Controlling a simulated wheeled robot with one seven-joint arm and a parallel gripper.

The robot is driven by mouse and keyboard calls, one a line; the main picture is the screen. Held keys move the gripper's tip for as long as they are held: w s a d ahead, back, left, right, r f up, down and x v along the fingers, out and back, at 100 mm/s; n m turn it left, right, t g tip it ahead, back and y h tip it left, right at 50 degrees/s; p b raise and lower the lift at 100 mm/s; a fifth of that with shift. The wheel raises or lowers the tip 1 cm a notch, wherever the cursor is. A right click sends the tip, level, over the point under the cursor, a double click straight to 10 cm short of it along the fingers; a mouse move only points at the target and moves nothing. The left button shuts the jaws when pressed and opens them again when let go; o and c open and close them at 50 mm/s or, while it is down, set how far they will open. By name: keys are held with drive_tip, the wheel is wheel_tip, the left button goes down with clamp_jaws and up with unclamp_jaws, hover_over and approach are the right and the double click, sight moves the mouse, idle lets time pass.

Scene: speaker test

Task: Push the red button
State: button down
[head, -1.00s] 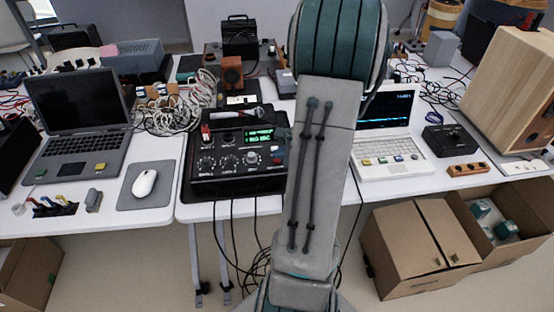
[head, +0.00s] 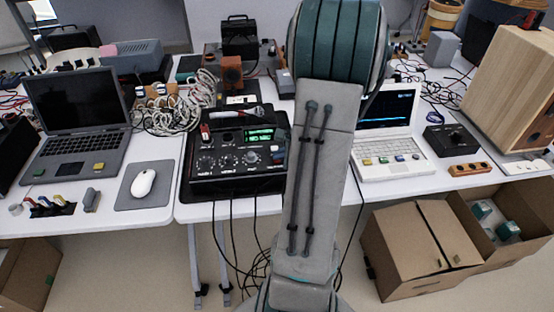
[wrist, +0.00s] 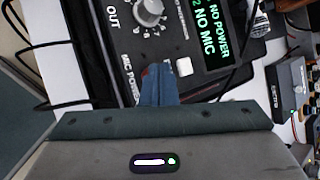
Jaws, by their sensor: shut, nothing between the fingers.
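The black audio box (head: 235,185) stands on the table left of my arm in the head view. It has knobs and a green lit display (head: 260,135). In the wrist view, the display (wrist: 213,30) reads "NO POWER" and "NO MIC". My gripper (wrist: 160,72) is shut and empty, its blue fingertips over the panel beside the "MIC POWER" label and a white button (wrist: 184,66). Contact cannot be told.
A laptop (head: 78,100) and a mouse (head: 143,183) on a grey mat are at left. A white laptop (head: 395,160), a small black box (head: 455,140) and a wooden speaker (head: 510,85) are at right. Cables hang below the table. Cardboard boxes (head: 415,250) stand on the floor.

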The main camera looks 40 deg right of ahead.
drive_tip(key=shift+r, duration=0.1)
drive_tip(key=shift+r+p, duration=0.6)
drive_tip(key=shift+r, duration=0.2)
wheel_tip(320, 180, up, 6)
drive_tip(key=p, duration=0.3)
drive_tip(key=shift+p, duration=0.4)
